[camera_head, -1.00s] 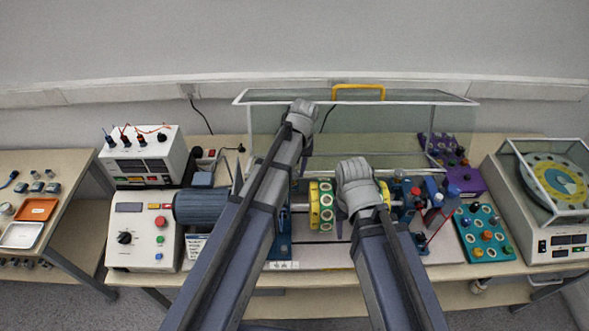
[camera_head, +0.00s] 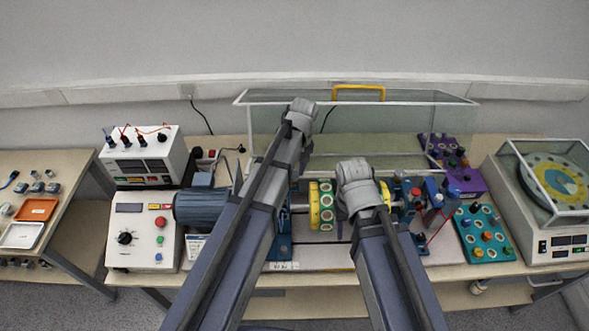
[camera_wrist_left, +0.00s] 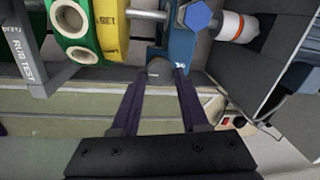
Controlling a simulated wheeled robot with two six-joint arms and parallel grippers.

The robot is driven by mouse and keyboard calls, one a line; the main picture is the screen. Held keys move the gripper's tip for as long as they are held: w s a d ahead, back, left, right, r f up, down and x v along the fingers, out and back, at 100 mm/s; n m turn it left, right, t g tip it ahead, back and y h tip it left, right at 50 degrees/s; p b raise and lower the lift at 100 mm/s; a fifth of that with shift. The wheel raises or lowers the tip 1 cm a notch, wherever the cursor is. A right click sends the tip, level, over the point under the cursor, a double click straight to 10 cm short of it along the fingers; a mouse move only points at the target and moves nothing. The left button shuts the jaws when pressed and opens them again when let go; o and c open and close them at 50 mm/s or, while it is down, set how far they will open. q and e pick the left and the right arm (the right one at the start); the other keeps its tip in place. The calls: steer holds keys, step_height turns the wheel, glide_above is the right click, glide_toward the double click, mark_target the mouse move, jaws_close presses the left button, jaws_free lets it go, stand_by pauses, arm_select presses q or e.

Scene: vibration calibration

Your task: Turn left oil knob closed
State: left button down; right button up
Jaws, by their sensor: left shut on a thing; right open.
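A yellow coupling disc (camera_head: 314,205) and a blue motor (camera_head: 201,206) sit on the rig. A clear guard with a yellow handle (camera_head: 358,87) stands open behind. A control box (camera_head: 143,232) is at left, and a teal knob tray (camera_head: 484,234) at right.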

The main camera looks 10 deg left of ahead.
mark_target(297, 174)
arm_select(q)
steer(key=shift+c, duration=2.1)
jaws_free()
steer(key=r+p, duration=0.7)
steer(key=shift+w+d+r+p, duration=0.2)
steer(key=shift+d+r+p, duration=0.2)
